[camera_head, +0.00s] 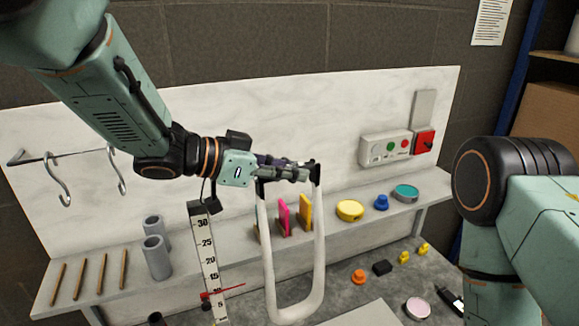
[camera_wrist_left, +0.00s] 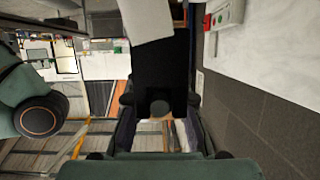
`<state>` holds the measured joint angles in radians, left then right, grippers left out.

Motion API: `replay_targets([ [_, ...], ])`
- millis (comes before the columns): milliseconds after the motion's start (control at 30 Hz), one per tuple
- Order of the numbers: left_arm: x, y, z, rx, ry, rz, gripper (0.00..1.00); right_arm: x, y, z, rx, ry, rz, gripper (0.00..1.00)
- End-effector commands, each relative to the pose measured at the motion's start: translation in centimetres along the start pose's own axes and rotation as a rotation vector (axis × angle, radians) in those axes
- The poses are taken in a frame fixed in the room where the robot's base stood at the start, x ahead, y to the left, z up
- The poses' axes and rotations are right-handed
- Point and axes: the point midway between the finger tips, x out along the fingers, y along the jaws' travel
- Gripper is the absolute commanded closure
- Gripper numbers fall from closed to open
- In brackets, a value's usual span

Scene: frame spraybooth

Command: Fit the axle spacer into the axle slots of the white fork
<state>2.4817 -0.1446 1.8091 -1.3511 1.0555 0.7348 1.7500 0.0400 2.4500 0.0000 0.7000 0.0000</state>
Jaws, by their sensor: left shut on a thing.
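The white fork (camera_head: 295,313) is a U-shaped frame in the middle of the head view, its bend at the bottom and two legs rising to dark ends. My left gripper (camera_head: 297,173) is at the top of these legs, across the gap between them. It is shut on what appears to be the axle spacer, which the fingers mostly hide. I cannot tell whether the spacer's ends sit in the axle slots or only lie close to them. In the left wrist view the dark fingers (camera_wrist_left: 160,125) show, with the held part unclear. My right gripper is out of view.
A measuring scale (camera_head: 208,251) with a red pointer stands left of the fork. Pink (camera_head: 284,215) and orange (camera_head: 305,212) panels, two grey tubes (camera_head: 157,257) and a yellow tin (camera_head: 349,211) are on the shelf behind. Hooks (camera_head: 60,180) hang at left. My right arm is at right.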

Motion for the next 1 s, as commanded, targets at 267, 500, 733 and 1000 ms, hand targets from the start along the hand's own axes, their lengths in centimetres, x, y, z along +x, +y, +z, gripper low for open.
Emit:
replay_targets([
  [267, 0.1, 0.0, 0.2, 0.000, 0.000, 0.000, 0.66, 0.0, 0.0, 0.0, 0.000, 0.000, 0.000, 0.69],
  [500, 0.1, 0.0, 0.1, 0.000, 0.000, 0.000, 0.55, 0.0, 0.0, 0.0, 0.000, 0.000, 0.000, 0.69],
  [733, -0.2, 0.0, 0.1, 0.000, 0.001, -0.001, 0.55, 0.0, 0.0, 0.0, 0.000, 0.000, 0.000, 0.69],
  [1000, -4.0, -0.1, 0.0, -0.002, 0.005, -0.004, 0.55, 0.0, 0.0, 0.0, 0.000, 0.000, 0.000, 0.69],
])
